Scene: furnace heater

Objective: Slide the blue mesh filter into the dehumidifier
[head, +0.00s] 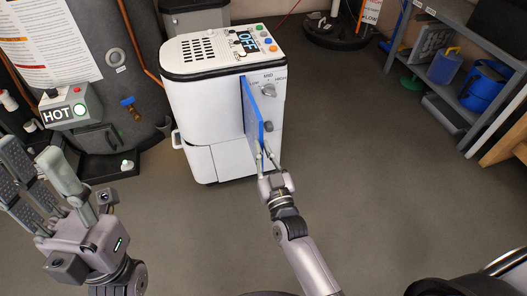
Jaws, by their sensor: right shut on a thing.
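The white dehumidifier (208,113) stands on the floor in the upper middle, with a display reading OFF on top and a dial on its front. The blue mesh filter (252,112) is upright, a thin blue-edged panel seen nearly edge-on at the dehumidifier's front. Whether any of it is inside the slot I cannot tell. My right gripper (263,158) is shut on the filter's lower near edge. My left gripper (45,180) is at the lower left, its fingers spread and empty, well away from the dehumidifier.
A grey tank with a HOT control box (64,108) and a blue valve (129,102) stands at the left. A metal shelf (440,75) with blue containers (484,88) is at the right. The floor (365,190) right of the dehumidifier is clear.

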